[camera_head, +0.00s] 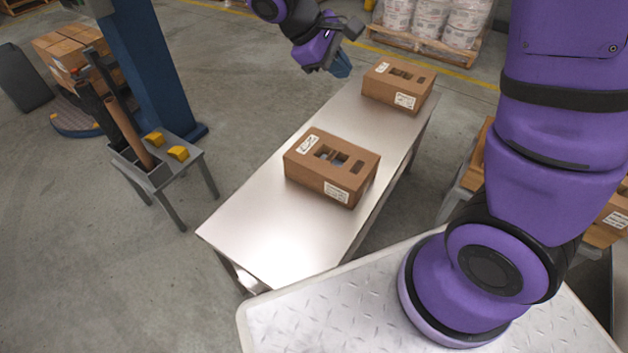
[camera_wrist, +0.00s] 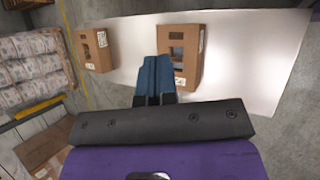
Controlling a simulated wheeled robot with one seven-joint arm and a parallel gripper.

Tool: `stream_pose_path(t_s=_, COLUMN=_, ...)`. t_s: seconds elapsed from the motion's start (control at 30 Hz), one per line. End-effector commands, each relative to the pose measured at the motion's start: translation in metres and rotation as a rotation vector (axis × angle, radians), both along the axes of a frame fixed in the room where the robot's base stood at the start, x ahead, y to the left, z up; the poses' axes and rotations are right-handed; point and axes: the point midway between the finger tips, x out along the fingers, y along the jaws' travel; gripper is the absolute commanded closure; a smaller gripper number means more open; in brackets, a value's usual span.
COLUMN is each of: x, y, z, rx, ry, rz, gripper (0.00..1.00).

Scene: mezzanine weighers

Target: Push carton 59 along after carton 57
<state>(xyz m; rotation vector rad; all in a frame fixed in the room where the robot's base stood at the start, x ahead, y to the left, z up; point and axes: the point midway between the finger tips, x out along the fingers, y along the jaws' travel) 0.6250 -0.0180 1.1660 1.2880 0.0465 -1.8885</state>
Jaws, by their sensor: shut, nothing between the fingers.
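Two brown cartons with cut-out tops and white labels stand on a long metal table (camera_head: 262,225). The near carton (camera_head: 322,178) sits mid-table; the far carton (camera_head: 390,88) sits near the far end. Their numbers are too small to read, so I cannot tell which is 59 or 57. In the wrist view the near carton (camera_wrist: 188,72) is right of centre and the far carton (camera_wrist: 98,57) is at the left, with a gap between. My gripper (camera_head: 341,68), with blue fingers (camera_wrist: 156,62), is shut and empty, appearing above the table's far left side; contact is not visible.
A pallet of white wrapped goods (camera_head: 428,20) stands beyond the table's far end. A grey stand (camera_head: 150,172) with yellow blocks is at the left, beside a blue column (camera_head: 150,65). The near table end is bare.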

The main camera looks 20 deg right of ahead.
Motion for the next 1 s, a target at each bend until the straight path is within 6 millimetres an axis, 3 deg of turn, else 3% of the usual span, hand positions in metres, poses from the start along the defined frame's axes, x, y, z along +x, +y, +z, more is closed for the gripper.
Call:
stream_pose_path(t_s=0.2, x=0.029, y=0.026, z=-0.058, rx=-0.166, ry=0.124, rz=0.146, gripper=1.0)
stream_pose_path(t_s=0.5, x=0.055, y=0.063, z=-0.146, rx=-0.398, ry=0.259, rz=0.359, gripper=1.0)
stream_pose_path(t_s=0.73, x=0.06, y=0.09, z=-0.223, rx=-0.575, ry=0.344, rz=0.537, gripper=1.0)
stream_pose_path(t_s=1.0, x=0.05, y=0.115, z=-0.319, rx=-0.779, ry=0.421, rz=0.758, gripper=1.0)
